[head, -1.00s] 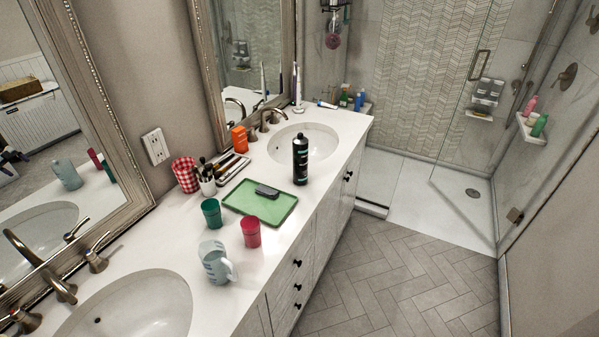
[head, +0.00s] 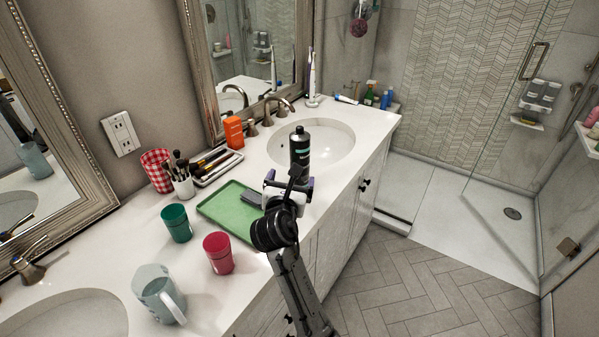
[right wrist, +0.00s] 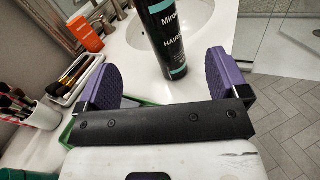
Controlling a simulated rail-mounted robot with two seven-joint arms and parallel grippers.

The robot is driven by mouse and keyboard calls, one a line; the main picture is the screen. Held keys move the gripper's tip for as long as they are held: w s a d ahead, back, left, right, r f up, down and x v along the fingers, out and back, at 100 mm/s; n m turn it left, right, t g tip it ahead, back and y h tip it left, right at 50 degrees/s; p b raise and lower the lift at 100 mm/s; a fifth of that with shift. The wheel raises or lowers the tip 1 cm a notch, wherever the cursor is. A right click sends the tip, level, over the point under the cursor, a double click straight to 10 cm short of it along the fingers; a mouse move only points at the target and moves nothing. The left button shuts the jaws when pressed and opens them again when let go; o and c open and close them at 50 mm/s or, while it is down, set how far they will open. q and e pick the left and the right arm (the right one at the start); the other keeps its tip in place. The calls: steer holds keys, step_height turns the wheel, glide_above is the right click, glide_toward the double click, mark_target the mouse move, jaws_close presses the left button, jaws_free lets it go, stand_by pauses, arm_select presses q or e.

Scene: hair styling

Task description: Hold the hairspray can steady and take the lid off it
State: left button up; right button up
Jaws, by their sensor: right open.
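The hairspray can (head: 301,157) is black with a teal band and stands upright on the counter, in front of the far sink. Its narrower dark top (head: 300,131) shows in the head view. In the right wrist view the can (right wrist: 167,40) shows lettering, and its top is cut off by the frame. My right gripper (head: 289,181) is open and empty, on the near side of the can. In the right wrist view its purple fingers (right wrist: 157,72) are spread wide, with the can ahead between them. My left gripper is in neither view.
A green tray (head: 214,207) lies left of my right gripper. A green cup (head: 176,224), a red cup (head: 218,253) and a pale blue pitcher (head: 158,295) stand nearer. An orange box (head: 233,132) and a brush tray (head: 228,164) stand at the mirror side.

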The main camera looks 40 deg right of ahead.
mark_target(298, 150)
steer(key=shift+n+h, duration=0.3)
steer(key=shift+n, duration=0.2)
steer(key=x, duration=0.2)
steer(key=r+x, duration=0.1)
steer(key=x, duration=0.5)
steer(key=shift+w+a+r+p, duration=0.15)
steer(key=shift+w+r+p, duration=0.1)
steer(key=shift+r+p, duration=0.05)
steer(key=shift+w+d, duration=0.35)
steer(key=shift+d, duration=0.05)
steer(key=x, duration=0.4)
steer(key=shift+p, duration=0.4)
steer(key=shift+w+d, duration=0.4)
steer(key=shift+d, duration=0.05)
steer(key=shift+c, duration=0.3)
steer(key=c, duration=1.5)
steer(key=shift+c, duration=0.2)
